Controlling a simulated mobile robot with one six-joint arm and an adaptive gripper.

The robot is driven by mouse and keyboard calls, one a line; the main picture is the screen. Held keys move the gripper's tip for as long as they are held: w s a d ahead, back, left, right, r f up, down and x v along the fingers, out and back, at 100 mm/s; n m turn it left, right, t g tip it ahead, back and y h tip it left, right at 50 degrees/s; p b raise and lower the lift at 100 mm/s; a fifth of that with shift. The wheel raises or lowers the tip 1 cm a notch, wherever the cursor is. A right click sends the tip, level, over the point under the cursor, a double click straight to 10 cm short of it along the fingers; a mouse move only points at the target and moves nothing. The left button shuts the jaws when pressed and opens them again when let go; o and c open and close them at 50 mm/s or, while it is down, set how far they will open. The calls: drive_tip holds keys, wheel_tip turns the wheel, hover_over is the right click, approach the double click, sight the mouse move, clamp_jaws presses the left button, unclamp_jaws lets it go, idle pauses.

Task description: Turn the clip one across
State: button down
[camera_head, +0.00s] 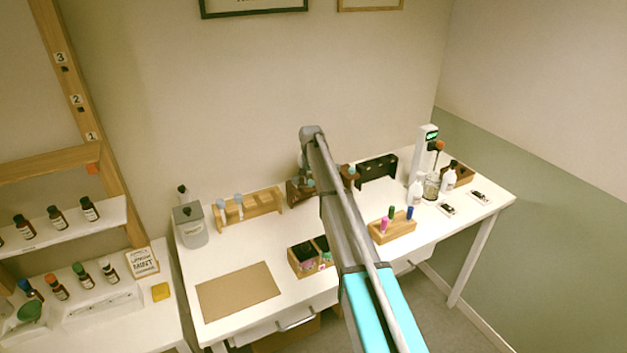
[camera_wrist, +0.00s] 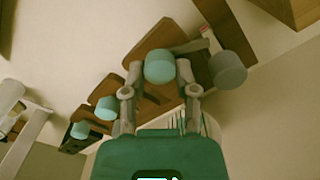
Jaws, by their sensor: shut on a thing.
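A dark brown wooden stand (camera_head: 295,194) with teal round knobs is on the white table, partly hidden behind my arm. In the wrist view the wooden stand (camera_wrist: 152,42) shows stepped brown parts. My gripper (camera_wrist: 159,74) has its fingers on either side of one teal knob (camera_wrist: 160,66) and is shut on it. A greyer knob (camera_wrist: 227,70) is to the right, and another teal knob (camera_wrist: 105,108) is to the left. In the head view my gripper is hidden behind my arm. I cannot tell for certain which part is the clip.
A light wooden rack (camera_head: 262,204) is left of the stand. A box with dark compartments (camera_head: 299,262) and a wooden block with coloured pens (camera_head: 394,232) stand in front. A black holder (camera_head: 376,170) and white bottles (camera_head: 415,192) are to the right. A brown mat (camera_head: 238,292) lies front left.

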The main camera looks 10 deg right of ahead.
drive_tip(key=n, duration=0.5)
drive_tip(key=shift+w+a, duration=0.1)
drive_tip(key=shift+w, duration=0.15)
drive_tip(key=shift+n, duration=0.3)
drive_tip(key=shift+c, duration=1.9)
unclamp_jaws()
drive_tip(key=shift+f, duration=0.1)
drive_tip(key=shift+s, duration=0.1)
drive_tip(key=shift+s, duration=0.3)
drive_tip(key=s+d+f+b, duration=0.1)
drive_tip(key=s+f+b, duration=0.1)
drive_tip(key=s, duration=4.3)
drive_tip(key=shift+s+m, duration=0.3)
drive_tip(key=shift+m, duration=0.1)
